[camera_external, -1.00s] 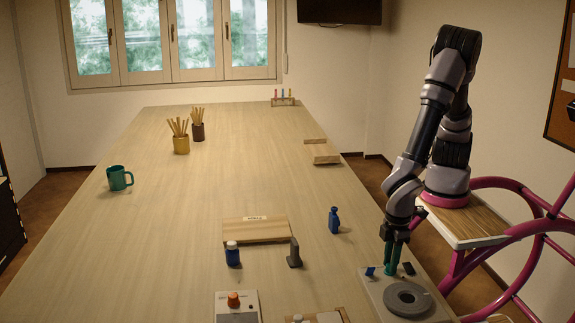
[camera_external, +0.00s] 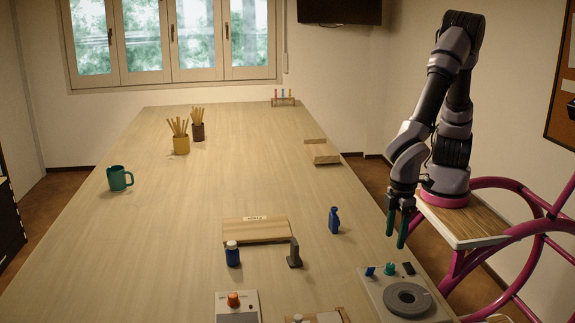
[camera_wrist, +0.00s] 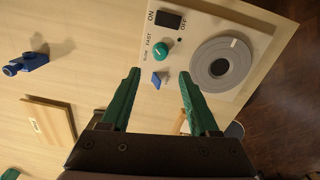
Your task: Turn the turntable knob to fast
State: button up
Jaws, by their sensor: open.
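The turntable unit (camera_external: 374,289) is a pale box at the table's front right, with a grey round disc (camera_external: 408,299). Its teal knob (camera_external: 390,268) also shows in the wrist view (camera_wrist: 163,51), beside the small SLOW and FAST labels. A pale mark on the knob seems to lie on the FAST side, but it is too small to be sure. A blue part (camera_wrist: 159,80) is near the knob. My gripper (camera_external: 396,241) is open and empty above the unit, apart from the knob. Its teal fingers (camera_wrist: 160,74) frame the blue part in the wrist view.
A black switch (camera_wrist: 168,19) sits by the ON and OFF labels. A blue bottle (camera_external: 334,220), a dark upright piece (camera_external: 294,253) and a wooden block (camera_external: 257,231) stand left of the unit. A box with an orange knob (camera_external: 234,300) is at the front.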

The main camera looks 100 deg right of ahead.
aim_at(390, 265)
jog(key=shift+r, duration=0.8)
jog(key=shift+m, duration=0.7)
jog(key=f, duration=1.1)
jog(key=shift+d, duration=0.2)
jog(key=shift+r, duration=0.1)
grip_shut()
